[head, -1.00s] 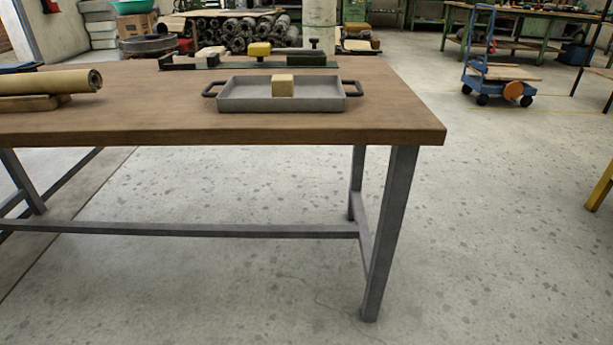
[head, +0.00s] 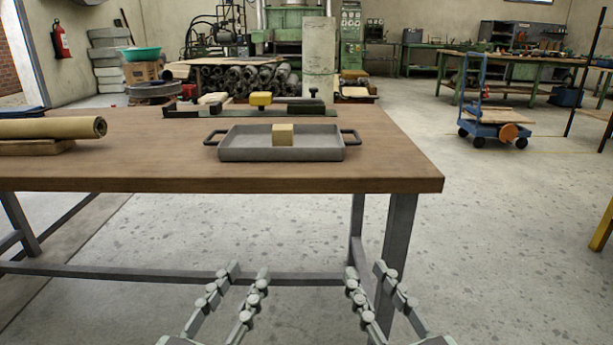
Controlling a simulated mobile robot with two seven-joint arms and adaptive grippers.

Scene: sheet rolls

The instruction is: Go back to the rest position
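My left gripper (head: 248,272) and my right gripper (head: 366,270) show at the bottom of the head view, side by side with a gap between them. Both have their fingers apart and hold nothing. They are in front of the wooden table (head: 300,176), lower in the picture than its front edge. A grey tray (head: 240,152) with two dark handles stands on the table. A small tan block (head: 283,135) sits in it. A tan sheet roll (head: 50,128) lies at the left on a wooden support (head: 36,147).
Table legs (head: 396,250) and a low crossbar stand near the grippers. The floor to the right is open up to a blue cart (head: 488,129).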

